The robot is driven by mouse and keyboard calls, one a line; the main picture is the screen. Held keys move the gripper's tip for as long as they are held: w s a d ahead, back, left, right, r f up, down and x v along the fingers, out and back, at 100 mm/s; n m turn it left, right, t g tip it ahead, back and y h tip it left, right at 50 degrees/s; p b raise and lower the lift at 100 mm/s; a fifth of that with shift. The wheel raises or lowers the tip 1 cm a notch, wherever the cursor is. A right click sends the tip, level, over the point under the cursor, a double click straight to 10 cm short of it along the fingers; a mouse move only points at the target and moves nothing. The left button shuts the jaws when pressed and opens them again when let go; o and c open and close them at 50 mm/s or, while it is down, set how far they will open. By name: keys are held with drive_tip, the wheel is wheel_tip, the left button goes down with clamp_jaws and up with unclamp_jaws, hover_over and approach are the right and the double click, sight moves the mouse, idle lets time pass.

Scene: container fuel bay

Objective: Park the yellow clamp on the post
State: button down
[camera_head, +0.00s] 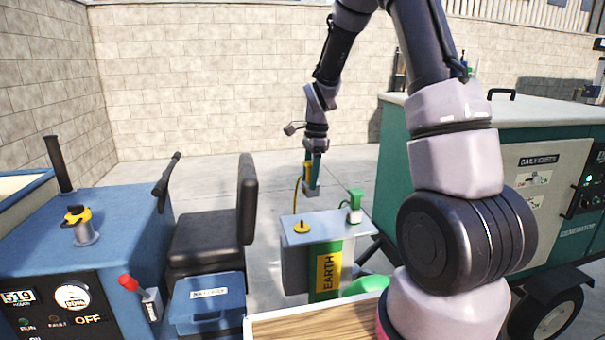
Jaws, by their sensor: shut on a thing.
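My gripper (312,184) hangs from the arm, pointing down, above the grey top of the earth stand (330,233). It is shut on the yellow clamp (306,172), which looks small and is partly covered by the fingers. A green clamp (355,197) sits on a grey piece at the right of the top.
A blue tug (120,220) with a black seat (210,225) stands at the left. A green generator (545,195) fills the right. A blue box (207,303) and a wooden-topped tray (262,320) are in front. Open concrete floor lies behind the stand.

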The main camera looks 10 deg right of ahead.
drive_tip(key=shift+s+a+f+m+t, duration=0.15)
drive_tip(key=shift+a+f+m, duration=0.35)
drive_tip(key=shift+f+m, duration=0.65)
drive_tip(key=shift+s+a+f+m+t, duration=0.2)
drive_tip(key=shift+a+f+m, duration=0.3)
drive_tip(key=shift+f+m, duration=0.6)
drive_tip(key=shift+s+a+f+m+t, duration=0.15)
drive_tip(key=shift+a+f+m, duration=0.5)
drive_tip(key=shift+m, duration=0.8)
drive_tip(key=shift+d+f, duration=0.15)
drive_tip(key=shift+f, duration=0.35)
drive_tip(key=shift+f, duration=0.35)
drive_tip(key=shift+f, duration=0.9)
drive_tip(key=shift+c, duration=0.9)
unclamp_jaws()
